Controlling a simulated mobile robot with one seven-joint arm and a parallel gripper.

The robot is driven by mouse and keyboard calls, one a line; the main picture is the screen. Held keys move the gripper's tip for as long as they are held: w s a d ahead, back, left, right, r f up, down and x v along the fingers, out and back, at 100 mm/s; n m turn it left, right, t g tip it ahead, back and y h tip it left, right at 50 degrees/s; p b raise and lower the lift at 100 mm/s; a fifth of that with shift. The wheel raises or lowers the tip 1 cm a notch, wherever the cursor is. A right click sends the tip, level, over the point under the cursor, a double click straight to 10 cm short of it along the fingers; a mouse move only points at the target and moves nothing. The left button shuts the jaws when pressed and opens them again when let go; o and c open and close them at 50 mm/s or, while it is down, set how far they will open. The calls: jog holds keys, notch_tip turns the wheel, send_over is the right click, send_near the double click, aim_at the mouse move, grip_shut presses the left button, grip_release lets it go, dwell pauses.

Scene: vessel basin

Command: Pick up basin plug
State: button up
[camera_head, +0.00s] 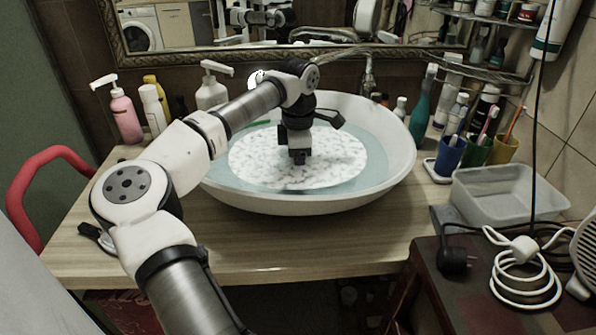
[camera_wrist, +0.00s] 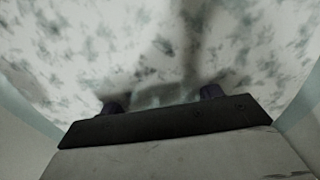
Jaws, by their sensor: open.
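The white oval basin (camera_head: 320,205) stands on the wooden counter, filled with bluish water. A round pale patterned sheet or foam-like surface (camera_head: 250,165) covers most of the water. I cannot make out the basin plug in either view; it may be hidden under this surface. My gripper (camera_head: 299,157) is over the middle of the basin, pointing down, close to the pale surface. In the wrist view its two dark fingertips (camera_wrist: 161,98) stand apart with only the mottled surface between and beyond them. It holds nothing that I can see.
The faucet (camera_head: 369,75) stands behind the basin. Bottles, including a pink pump bottle (camera_head: 124,115), stand at left. Coloured cups (camera_head: 450,155) and a clear plastic tub (camera_head: 500,200) are at right. A coiled white cable (camera_head: 525,280) lies at front right. The counter's front (camera_head: 300,250) is bare.

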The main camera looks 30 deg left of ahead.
jog(key=shift+c, duration=0.3)
jog(key=c, duration=1)
